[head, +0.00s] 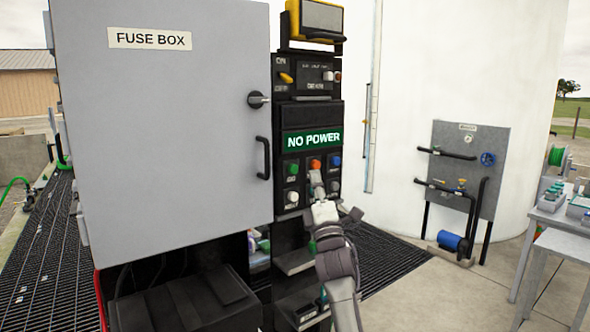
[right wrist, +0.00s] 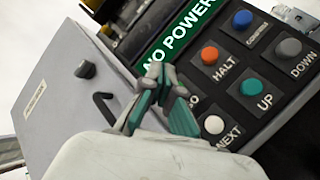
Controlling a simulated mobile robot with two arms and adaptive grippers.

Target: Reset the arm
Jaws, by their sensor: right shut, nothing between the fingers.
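My right gripper (head: 317,182) is raised in front of the button panel of the black control column in the head view. Its fingers (right wrist: 163,85) are shut and empty in the right wrist view. They cover part of the panel around the green button whose label is partly hidden. The panel has an orange HALT button (right wrist: 209,55), a blue button (right wrist: 242,19), a green UP button (right wrist: 250,87), a grey DOWN button (right wrist: 289,47) and a white NEXT button (right wrist: 213,124). A green sign (head: 312,139) above them reads NO POWER. I cannot tell whether the fingertips touch the panel. My left gripper is not in view.
A closed grey fuse box (head: 165,120) with a black handle (head: 263,158) stands left of the panel. A white tank (head: 450,60) is behind. A grey pipe board (head: 470,175) and grey tables (head: 560,215) stand at right. Concrete floor before the board is open.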

